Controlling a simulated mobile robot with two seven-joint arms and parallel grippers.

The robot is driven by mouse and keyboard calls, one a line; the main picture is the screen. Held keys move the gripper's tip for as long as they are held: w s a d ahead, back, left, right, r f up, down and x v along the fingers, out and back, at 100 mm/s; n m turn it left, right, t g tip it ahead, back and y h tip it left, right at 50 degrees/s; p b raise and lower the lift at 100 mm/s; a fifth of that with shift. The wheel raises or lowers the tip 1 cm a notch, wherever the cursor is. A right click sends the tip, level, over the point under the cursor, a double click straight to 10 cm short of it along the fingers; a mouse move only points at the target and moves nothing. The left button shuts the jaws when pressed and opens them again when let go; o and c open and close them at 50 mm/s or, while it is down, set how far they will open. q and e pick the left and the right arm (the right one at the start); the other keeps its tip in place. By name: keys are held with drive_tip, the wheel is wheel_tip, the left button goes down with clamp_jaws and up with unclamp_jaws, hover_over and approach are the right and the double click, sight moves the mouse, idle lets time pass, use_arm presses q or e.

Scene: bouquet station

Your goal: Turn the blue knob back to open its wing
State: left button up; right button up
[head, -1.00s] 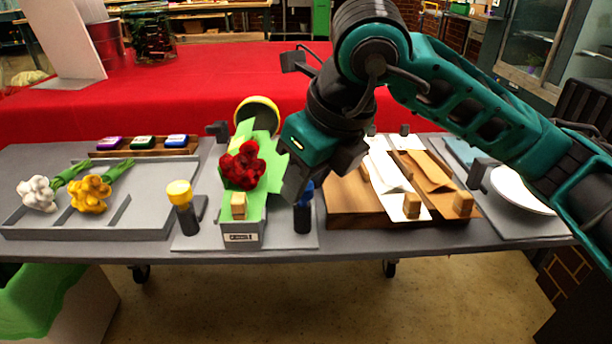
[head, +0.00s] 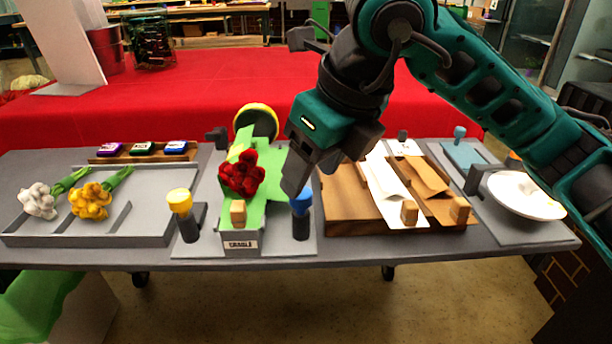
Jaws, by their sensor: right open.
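The blue knob (head: 301,203) tops a dark post at the right of the bouquet fixture, on a grey base plate. My right gripper (head: 296,190) is open, pointing down just above and behind the knob, and partly covers it. I cannot tell whether the fingers touch it. The fixture (head: 241,245) holds a red flower (head: 243,173) on green wrap (head: 268,181), with a wooden block (head: 238,213) at its front. A yellow knob (head: 180,201) on a post stands at the left. The blue knob's wing is not clearly seen behind my gripper. My left gripper is not in view.
A grey tray (head: 150,240) with white (head: 38,200) and yellow flowers (head: 91,200) is at the left. A wooden board (head: 345,207) with paper strips and wooden blocks is to the right of the knob. A white plate (head: 525,196) is farther right. Ink pads (head: 142,149) stand at the back left.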

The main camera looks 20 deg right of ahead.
drive_tip(key=p+v, duration=0.1)
drive_tip(key=v, duration=0.8)
drive_tip(key=shift+a+f, duration=0.1)
